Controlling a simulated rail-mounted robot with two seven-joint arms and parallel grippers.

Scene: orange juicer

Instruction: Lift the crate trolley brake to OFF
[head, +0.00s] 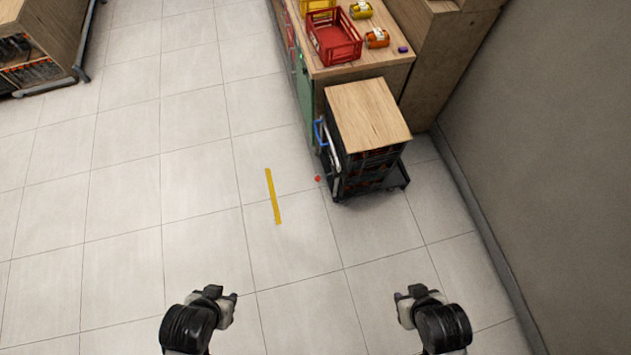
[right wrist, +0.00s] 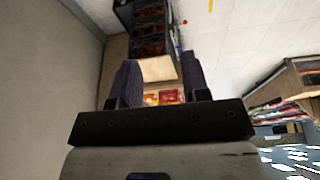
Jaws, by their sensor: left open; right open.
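The crate trolley (head: 343,192) stands against the wooden counter at the upper right in the head view. It carries stacked black crates (head: 372,165) under a wooden board (head: 367,112). A blue handle (head: 319,132) is on its left side. A small red knob (head: 318,178) shows low at its front left corner; I cannot tell whether it is the brake, or its setting. My left gripper (head: 228,300) and right gripper (head: 405,297) are near the bottom, apart from the trolley. In the right wrist view the right gripper (right wrist: 158,85) is open and empty; the crates (right wrist: 150,28) show beyond it.
A counter (head: 370,65) behind the trolley holds a red crate (head: 335,38) and jars (head: 377,38). A grey wall (head: 540,130) closes the right side. A yellow strip (head: 273,196) marks the floor. Tiled floor between my grippers and the trolley is clear.

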